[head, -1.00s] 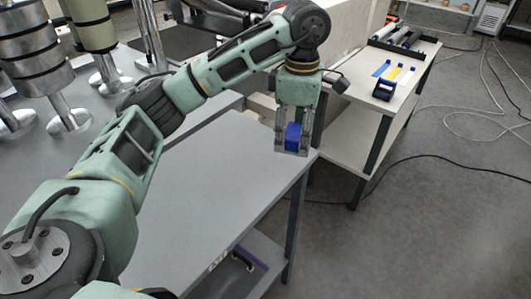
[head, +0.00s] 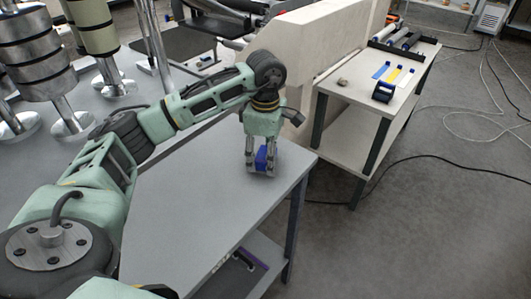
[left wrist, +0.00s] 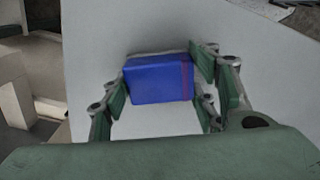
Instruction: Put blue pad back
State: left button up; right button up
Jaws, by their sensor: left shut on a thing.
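The blue pad (head: 262,159) is a small blue block between the fingers of my left gripper (head: 261,166), low over the right part of the grey table (head: 215,195). In the left wrist view the blue pad (left wrist: 159,79) shows a dark reddish stripe near its right end. The left gripper's fingers (left wrist: 160,90) are shut on it from both sides. I cannot tell whether the pad touches the table top. My right gripper is not in view.
A side table (head: 335,95) on the right holds blue, yellow and white strips (head: 392,74), a dark blue holder (head: 383,92), rollers and a small brownish lump (head: 343,82). Metal rollers (head: 40,60) stand at the left. The grey table's front area is clear.

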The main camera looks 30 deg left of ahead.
pick_arm(q)
jog(key=shift+f, duration=0.2)
jog(key=o, duration=1)
jog(key=shift+o, duration=0.7)
jog(key=shift+r, duration=0.1)
